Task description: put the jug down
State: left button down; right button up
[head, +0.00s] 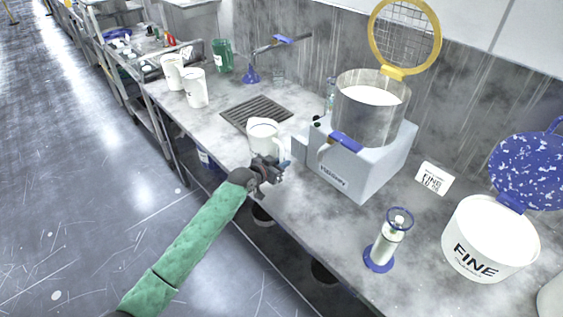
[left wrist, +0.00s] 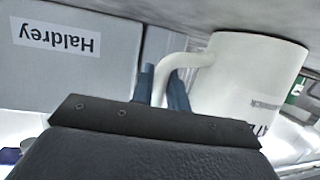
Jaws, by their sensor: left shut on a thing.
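The white jug (head: 262,137) is upright over the counter (head: 330,222), near its front edge and in front of the dark drain grate (head: 257,113). My left gripper (head: 272,170) is shut on the jug's handle. In the left wrist view, which is upside down, the handle (left wrist: 172,66) runs between the blue-grey fingers and the jug body (left wrist: 245,85) is beside them. The jug's base is close to the counter surface; I cannot tell whether it touches. My right gripper is not in view.
Two white jugs (head: 195,88) (head: 172,72) stand at far left. A blue-based cylinder (head: 386,246) and a white FINE tub (head: 488,240) stand right.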

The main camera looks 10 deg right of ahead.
pick_arm(q)
jog(key=shift+f, duration=0.1)
jog(key=c, duration=1.4)
grip_release()
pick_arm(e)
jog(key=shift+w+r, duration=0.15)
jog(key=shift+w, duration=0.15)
